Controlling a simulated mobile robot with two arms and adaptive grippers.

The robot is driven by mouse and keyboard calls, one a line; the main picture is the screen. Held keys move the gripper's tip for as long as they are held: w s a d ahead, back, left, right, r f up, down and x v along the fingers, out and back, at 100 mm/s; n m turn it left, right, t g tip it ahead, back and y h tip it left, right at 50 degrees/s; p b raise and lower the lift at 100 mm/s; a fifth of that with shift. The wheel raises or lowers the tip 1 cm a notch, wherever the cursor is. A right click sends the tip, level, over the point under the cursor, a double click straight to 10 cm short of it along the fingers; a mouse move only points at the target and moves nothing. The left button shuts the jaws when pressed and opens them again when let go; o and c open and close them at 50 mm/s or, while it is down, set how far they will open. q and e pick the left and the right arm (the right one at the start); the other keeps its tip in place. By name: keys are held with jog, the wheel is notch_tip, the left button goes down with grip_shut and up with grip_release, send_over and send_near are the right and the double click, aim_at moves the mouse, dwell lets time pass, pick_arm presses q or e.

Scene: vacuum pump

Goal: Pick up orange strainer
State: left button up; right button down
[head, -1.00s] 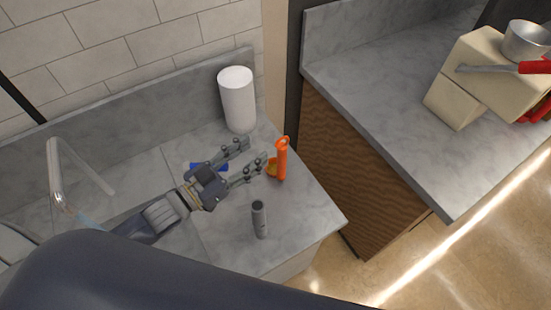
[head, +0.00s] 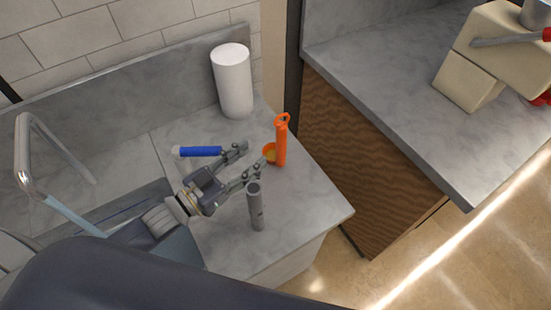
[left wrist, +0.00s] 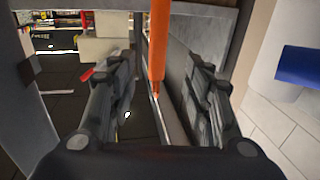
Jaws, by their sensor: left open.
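The orange strainer (head: 281,143) stands upright on the grey counter near its right end, with a loop at its top. My left gripper (head: 251,156) is open, just to the left of the strainer, its fingers pointing towards it. In the left wrist view the orange strainer (left wrist: 158,45) runs down between the two open fingers (left wrist: 160,75), beyond their tips. I see no contact. The right gripper is not in view.
A grey cylinder (head: 256,208) stands close to the front finger. A blue tube (head: 200,151) with a white end lies behind the gripper. A white roll (head: 234,82) stands at the back. A faucet (head: 24,155) is left.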

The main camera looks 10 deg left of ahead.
aim_at(277, 142)
pick_arm(q)
jog(key=shift+f+p+x, duration=0.15)
jog(key=shift+p+x, duration=0.55)
jog(key=shift+x, duration=2.05)
jog(key=shift+f+p+x, duration=0.15)
jog(key=shift+p+x, duration=0.5)
jog(key=shift+x, duration=2.1)
jog(key=shift+s+d, duration=0.1)
jog(key=shift+s, duration=0.1)
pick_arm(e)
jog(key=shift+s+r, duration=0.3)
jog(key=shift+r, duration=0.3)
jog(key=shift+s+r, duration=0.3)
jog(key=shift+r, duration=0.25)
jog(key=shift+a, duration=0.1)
pick_arm(q)
grip_shut()
